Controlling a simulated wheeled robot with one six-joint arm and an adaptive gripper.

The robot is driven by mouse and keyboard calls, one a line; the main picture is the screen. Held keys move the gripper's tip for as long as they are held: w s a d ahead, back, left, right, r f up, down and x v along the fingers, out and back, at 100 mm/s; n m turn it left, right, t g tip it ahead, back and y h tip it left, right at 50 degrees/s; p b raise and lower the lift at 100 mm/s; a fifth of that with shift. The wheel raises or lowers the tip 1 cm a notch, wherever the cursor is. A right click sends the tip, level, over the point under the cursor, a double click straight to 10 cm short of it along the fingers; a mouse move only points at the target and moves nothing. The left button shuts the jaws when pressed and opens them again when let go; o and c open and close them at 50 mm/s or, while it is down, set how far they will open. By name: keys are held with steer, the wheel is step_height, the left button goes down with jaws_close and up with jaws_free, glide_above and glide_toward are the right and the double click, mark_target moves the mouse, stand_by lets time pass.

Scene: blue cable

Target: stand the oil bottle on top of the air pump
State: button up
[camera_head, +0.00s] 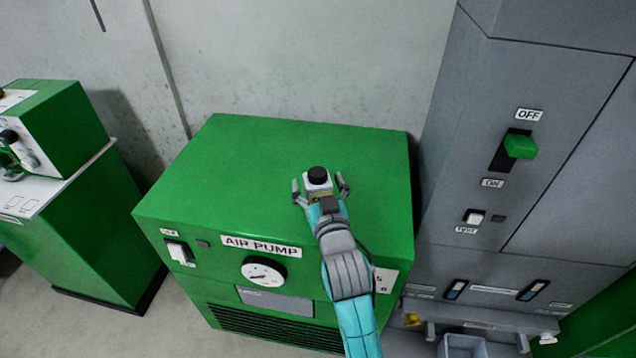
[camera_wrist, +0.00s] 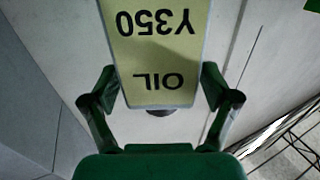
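The air pump (camera_head: 250,160) is a big green box with a flat top, a labelled front, a switch and a gauge. The oil bottle (camera_head: 318,179), pale with a black cap, is over the right part of that top. My gripper (camera_head: 320,187) has one finger on each side of it. The label reads upside down with the cap below. The bottle's base is hidden, so I cannot tell whether it touches the pump.
A grey cabinet (camera_head: 520,150) with switches stands close on the pump's right. A smaller green machine (camera_head: 55,125) on a green stand is at the left. A concrete wall (camera_head: 300,60) is behind. The pump's top is otherwise clear, with free room to the left.

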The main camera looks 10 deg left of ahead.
steer(key=v, duration=1.2)
steer(key=shift+r, duration=0.1)
steer(key=s+d+f+m+h, duration=0.2)
steer(key=s+d+f+h, duration=0.1)
steer(key=s+d+f, duration=1.2)
steer(key=s+d+m+g+h, duration=0.1)
steer(key=s+d, duration=0.2)
steer(key=s, duration=0.9)
steer(key=s+d+r+m+g+h, duration=0.1)
steer(key=s+d, duration=0.3)
steer(key=s, duration=0.7)
steer(key=shift+s+d+h, duration=0.15)
steer(key=shift+s+h, duration=0.25)
steer(key=shift+h, duration=0.3)
steer(key=shift+r, duration=0.1)
